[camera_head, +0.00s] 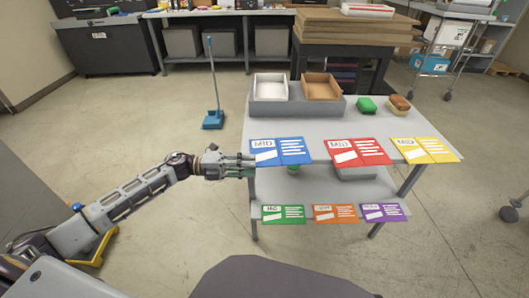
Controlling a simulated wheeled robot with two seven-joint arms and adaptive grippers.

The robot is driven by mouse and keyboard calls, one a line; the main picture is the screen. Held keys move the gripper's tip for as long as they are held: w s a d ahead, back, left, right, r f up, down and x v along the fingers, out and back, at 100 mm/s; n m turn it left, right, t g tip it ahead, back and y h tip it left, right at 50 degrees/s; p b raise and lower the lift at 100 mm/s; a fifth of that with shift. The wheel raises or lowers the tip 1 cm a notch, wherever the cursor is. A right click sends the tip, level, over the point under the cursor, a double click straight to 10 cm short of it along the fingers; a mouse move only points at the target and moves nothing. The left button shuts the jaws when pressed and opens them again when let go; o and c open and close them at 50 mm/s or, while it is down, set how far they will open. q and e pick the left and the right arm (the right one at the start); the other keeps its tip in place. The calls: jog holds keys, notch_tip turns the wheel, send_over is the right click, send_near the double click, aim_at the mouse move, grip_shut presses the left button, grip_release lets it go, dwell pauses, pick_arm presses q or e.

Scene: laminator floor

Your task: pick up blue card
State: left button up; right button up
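The blue card (284,151) has a white "MID" label and white lines. It is at the left end of the front edge of the upper table top. My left gripper (248,166) reaches in from the left at the card's left edge. Its fingers look spread apart, one above the other, with the tips close to the card. I cannot tell whether they touch it. The card's whole face shows and it appears in place in its row. My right gripper is not in view.
A red card (357,152) and a yellow card (425,150) continue the row. Green, orange and purple cards line the lower shelf. Floor left of the table is mostly clear.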

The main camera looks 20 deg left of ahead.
aim_at(260, 166)
pick_arm(q)
jog(key=shift+x, duration=2.15)
jog(key=shift+s, duration=0.15)
grip_shut()
